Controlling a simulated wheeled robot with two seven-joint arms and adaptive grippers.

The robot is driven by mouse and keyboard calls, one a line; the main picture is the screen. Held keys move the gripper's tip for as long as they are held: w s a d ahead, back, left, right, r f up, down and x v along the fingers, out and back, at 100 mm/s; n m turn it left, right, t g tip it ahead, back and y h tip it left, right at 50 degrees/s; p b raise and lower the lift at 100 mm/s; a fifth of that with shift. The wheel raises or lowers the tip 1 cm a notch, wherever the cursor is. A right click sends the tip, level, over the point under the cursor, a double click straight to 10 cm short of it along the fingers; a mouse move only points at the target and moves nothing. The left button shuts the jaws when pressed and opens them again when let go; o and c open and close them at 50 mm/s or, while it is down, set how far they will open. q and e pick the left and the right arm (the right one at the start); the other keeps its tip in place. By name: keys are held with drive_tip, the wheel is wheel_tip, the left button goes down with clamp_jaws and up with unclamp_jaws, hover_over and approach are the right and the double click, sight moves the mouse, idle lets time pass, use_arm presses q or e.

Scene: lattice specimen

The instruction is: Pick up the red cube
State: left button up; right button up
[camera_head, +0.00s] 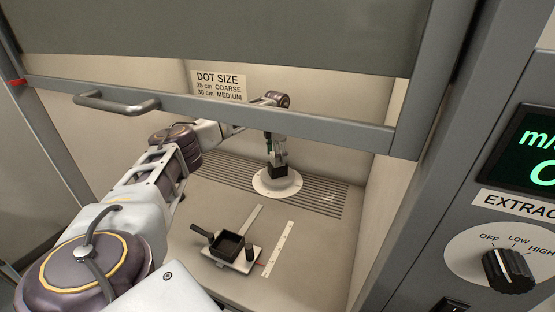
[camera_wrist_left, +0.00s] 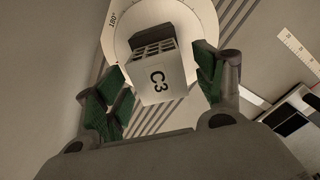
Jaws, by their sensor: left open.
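No red cube shows in either view. A small lattice block (camera_wrist_left: 158,80) with a pale face marked "C3" shows in the left wrist view, between the spread fingers of my left gripper (camera_wrist_left: 160,65). It is at a white round disc (camera_wrist_left: 118,38) with a "180°" mark. In the head view my left gripper (camera_head: 278,155) is inside the cabinet, just above a dark block (camera_head: 277,171) on the white disc (camera_head: 277,190). The gripper is open, and I cannot tell whether either finger touches the block. My right gripper is not in view.
A black square pan (camera_head: 228,246) and a small dark cylinder (camera_head: 249,252) stand on a white plate (camera_head: 240,263) nearer the front. A white ruler (camera_head: 279,248) lies to their right. The cabinet floor at right is clear.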

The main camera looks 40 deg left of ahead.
use_arm(q)
drive_tip(key=shift+f, duration=0.25)
drive_tip(key=c, duration=1.1)
